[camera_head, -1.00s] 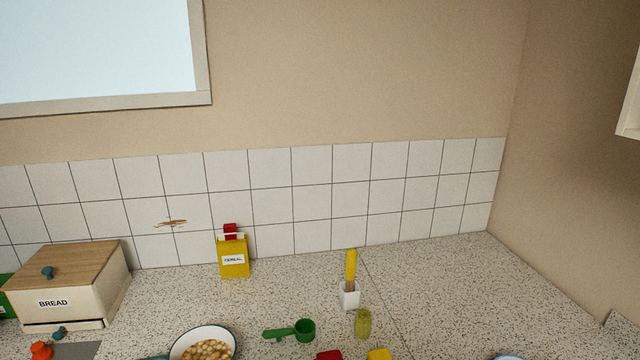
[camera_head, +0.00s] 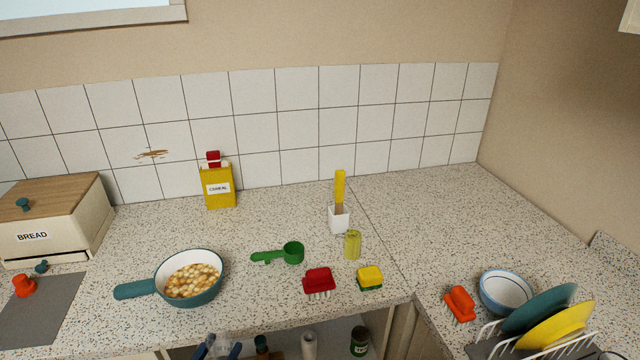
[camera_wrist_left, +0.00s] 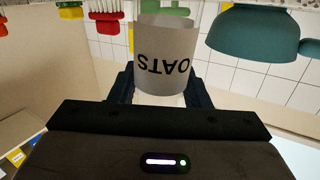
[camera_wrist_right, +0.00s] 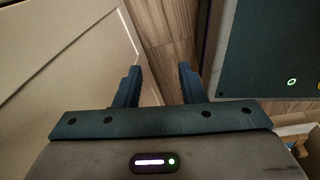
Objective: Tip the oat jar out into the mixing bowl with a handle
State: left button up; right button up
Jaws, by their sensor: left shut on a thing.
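The teal mixing bowl with a handle (camera_head: 217,291) stands on the counter at left, its handle pointing left. It holds many pale beige pieces. It also shows upside down in the left wrist view (camera_wrist_left: 255,38). My left gripper (camera_head: 220,346) is at the bottom edge of the head view, in front of the counter and just below the bowl in the picture. It is shut on the oat jar (camera_wrist_left: 166,62), whose OATS label reads upside down in that wrist view. The jar's contents cannot be made out. My right gripper (camera_wrist_right: 158,85) is open and empty, low beside cabinet panels.
A dish rack (camera_head: 490,340) is at right.

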pick_arm(q)
jog(key=n+y, duration=0.1)
jog(key=s+n+y+b, duration=0.1)
jog(key=y, duration=0.1)
jog(key=shift+a+r+t, duration=0.15)
jog(key=shift+r+t, duration=0.15)
jog(key=shift+r, duration=0.1)
jog(key=shift+s+a+r+n+y+b, duration=0.35)
jog(key=shift+r+n+y+b, duration=0.15)
jog(key=shift+y, duration=0.2)
